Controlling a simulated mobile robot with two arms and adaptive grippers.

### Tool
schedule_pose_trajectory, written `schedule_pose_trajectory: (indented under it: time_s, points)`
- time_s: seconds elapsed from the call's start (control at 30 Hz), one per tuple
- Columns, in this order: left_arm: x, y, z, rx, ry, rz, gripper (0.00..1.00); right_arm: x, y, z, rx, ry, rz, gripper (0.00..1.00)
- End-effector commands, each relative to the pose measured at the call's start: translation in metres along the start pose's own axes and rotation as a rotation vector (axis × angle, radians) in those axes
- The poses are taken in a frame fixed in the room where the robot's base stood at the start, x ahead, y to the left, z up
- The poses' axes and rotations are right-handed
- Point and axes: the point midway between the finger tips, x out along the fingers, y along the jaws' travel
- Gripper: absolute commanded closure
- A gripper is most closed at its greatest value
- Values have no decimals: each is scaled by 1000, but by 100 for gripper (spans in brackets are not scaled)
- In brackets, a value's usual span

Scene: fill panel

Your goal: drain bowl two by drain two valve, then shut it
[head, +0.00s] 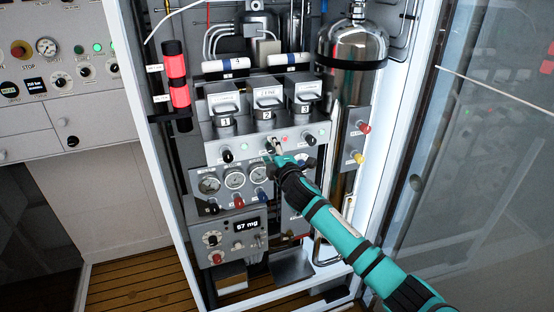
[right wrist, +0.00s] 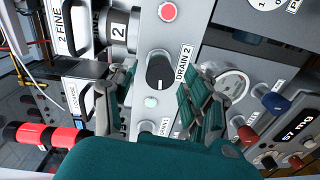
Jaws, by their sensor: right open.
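Bowl two (head: 268,97) is the middle hopper on the panel, marked 2. It also shows at the upper left of the right wrist view (right wrist: 118,28). The drain two valve (right wrist: 160,70) is a black knob beside its DRAIN 2 label. My right gripper (right wrist: 160,82) is open, with one finger on either side of the knob; I cannot tell whether they touch it. In the head view, my right gripper (head: 274,148) comes in from the lower right and largely hides that knob. My left gripper is not in view.
A green lamp (head: 244,147) and a red lamp (right wrist: 168,12) flank the valve. Drain one knob (head: 227,155) and drain three knob (head: 308,137) are close by. Gauges (head: 234,180) and a display (head: 247,225) sit below. A steel vessel (head: 352,45) hangs at the right.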

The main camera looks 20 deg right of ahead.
Motion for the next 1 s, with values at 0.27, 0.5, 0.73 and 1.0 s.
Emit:
schedule_pose_trajectory:
  time_s: [0.27, 0.5, 0.73, 1.0]
  points:
    - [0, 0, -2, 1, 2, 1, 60, -50, -2, 0, -2, 1, -2, 50]
    - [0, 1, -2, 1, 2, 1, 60, -96, -2, 0, -1, 0, -4, 50]
    - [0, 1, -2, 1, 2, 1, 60, -114, -2, 0, -1, 0, -3, 50]
    - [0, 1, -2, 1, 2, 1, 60, -115, -2, 0, -1, -1, -3, 50]
